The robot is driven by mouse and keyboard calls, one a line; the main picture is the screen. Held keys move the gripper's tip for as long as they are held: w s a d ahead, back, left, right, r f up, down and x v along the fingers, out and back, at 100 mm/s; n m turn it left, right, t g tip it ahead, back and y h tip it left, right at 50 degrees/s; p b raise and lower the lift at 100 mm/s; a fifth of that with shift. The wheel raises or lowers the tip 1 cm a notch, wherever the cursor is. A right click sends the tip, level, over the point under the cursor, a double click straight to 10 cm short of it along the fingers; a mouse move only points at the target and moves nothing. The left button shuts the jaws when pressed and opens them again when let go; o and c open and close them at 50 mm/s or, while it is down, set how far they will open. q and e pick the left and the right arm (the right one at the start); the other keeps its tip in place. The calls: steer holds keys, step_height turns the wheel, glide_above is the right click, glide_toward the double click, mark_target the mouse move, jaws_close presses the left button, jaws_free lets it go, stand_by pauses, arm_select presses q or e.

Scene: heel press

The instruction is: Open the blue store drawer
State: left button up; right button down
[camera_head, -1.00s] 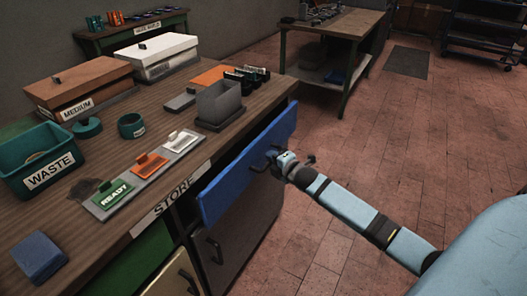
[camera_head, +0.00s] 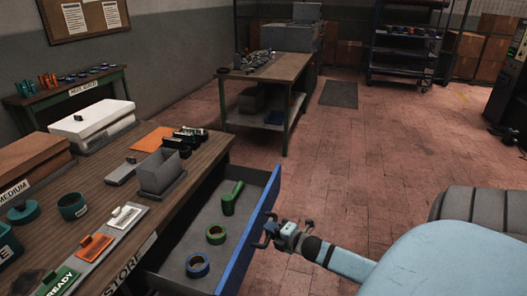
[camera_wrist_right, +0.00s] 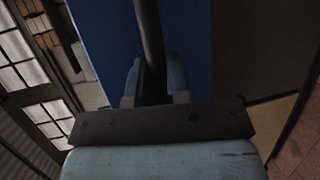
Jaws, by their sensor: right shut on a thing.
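The blue store drawer (camera_head: 250,232) is pulled well out from under the wooden bench, beside the STORE label (camera_head: 128,262). My right gripper (camera_head: 270,232) is at the drawer's front face, shut on the dark bar handle. In the right wrist view the handle (camera_wrist_right: 149,40) runs between the fingers (camera_wrist_right: 153,82), with the blue front behind it. My left gripper is not in view.
On the bench stand a grey open box (camera_head: 162,174), a white lidded box (camera_head: 92,122), a brown MEDIUM box (camera_head: 30,160) and a strip with green, orange and white pieces. A second table (camera_head: 268,68) stands farther back. The tiled floor right of the drawer is clear.

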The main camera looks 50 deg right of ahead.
steer(key=shift+s, duration=0.1)
stand_by(0.3)
steer(key=c, duration=1.1)
jaws_free()
steer(key=shift+s, duration=0.1)
steer(key=s+r, duration=0.2)
steer(key=s, duration=1.1)
steer(key=shift+s+r+p, duration=0.2)
steer(key=shift+r+p, duration=0.1)
steer(key=shift+p, duration=0.1)
